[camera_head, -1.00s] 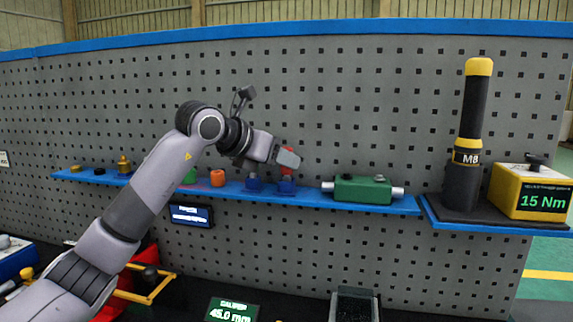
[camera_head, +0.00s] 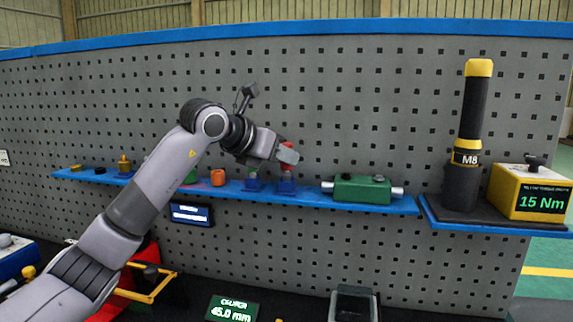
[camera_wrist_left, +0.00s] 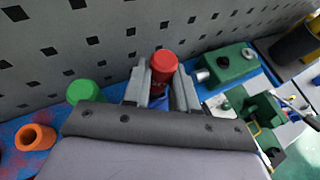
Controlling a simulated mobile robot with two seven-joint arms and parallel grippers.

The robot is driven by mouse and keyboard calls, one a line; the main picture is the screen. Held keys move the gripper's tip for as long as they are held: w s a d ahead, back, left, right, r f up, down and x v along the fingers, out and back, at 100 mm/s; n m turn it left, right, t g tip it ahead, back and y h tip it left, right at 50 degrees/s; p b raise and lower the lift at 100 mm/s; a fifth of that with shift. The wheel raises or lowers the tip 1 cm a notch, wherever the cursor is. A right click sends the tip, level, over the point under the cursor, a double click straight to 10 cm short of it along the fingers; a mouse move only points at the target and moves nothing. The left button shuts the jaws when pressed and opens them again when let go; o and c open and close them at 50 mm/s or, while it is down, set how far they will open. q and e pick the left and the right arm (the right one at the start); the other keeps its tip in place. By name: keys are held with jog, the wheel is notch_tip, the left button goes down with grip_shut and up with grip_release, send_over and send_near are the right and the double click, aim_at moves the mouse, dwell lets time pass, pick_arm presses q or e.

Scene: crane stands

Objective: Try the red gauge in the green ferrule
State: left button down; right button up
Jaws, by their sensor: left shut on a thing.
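My left gripper (camera_head: 288,153) is shut on the red gauge (camera_head: 287,145) and holds it upright above the right blue stand (camera_head: 286,188) on the shelf. Whether its lower end is still inside the stand I cannot tell. In the left wrist view the gauge's red top (camera_wrist_left: 163,63) sits between the two grey fingers. The green ferrule (camera_head: 190,178) appears to be the green piece on the shelf to the left, partly hidden by my arm. A green round top (camera_wrist_left: 85,91) stands left of the fingers in the left wrist view. My right gripper is out of view.
An orange ring (camera_head: 218,177) and another blue stand (camera_head: 253,184) are left of the gripper. A green block with white ends (camera_head: 362,189) lies to the right. The pegboard (camera_head: 350,100) rises close behind the blue shelf (camera_head: 400,205).

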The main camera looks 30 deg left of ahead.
pick_arm(q)
jog(key=shift+r+p, duration=0.7)
jog(key=shift+r, duration=1.6)
